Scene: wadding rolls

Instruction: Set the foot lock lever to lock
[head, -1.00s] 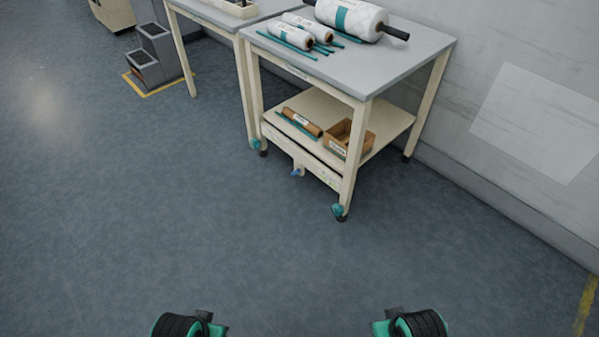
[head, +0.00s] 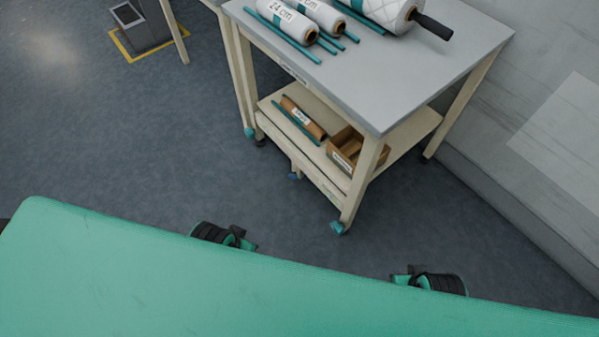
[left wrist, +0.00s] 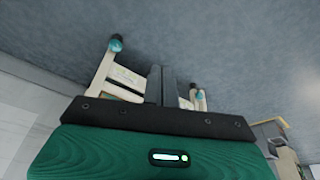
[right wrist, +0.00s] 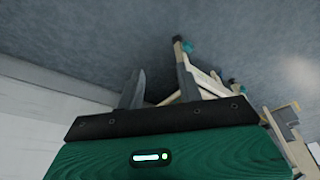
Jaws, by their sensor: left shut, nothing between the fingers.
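The foot lock lever (head: 293,176) is a small blue-tipped pedal under the low front rail of the cream cart (head: 365,180) in the head view. It is small, and I cannot tell its exact setting. My left gripper (left wrist: 161,84) is shut and empty in the left wrist view, pointing toward the cart, with its fingers covering the middle of the cart's lower front. My right gripper (right wrist: 160,88) is open and empty in the right wrist view, with the cart's leg beyond its right finger. Both grippers are apart from the lever.
The cart's top holds white wadding rolls (head: 285,20) and teal rods. Its lower shelf holds a brown roll (head: 303,118) and a cardboard box (head: 350,148). Teal casters (head: 338,228) stand at its feet. A wall (head: 540,130) is at the right.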

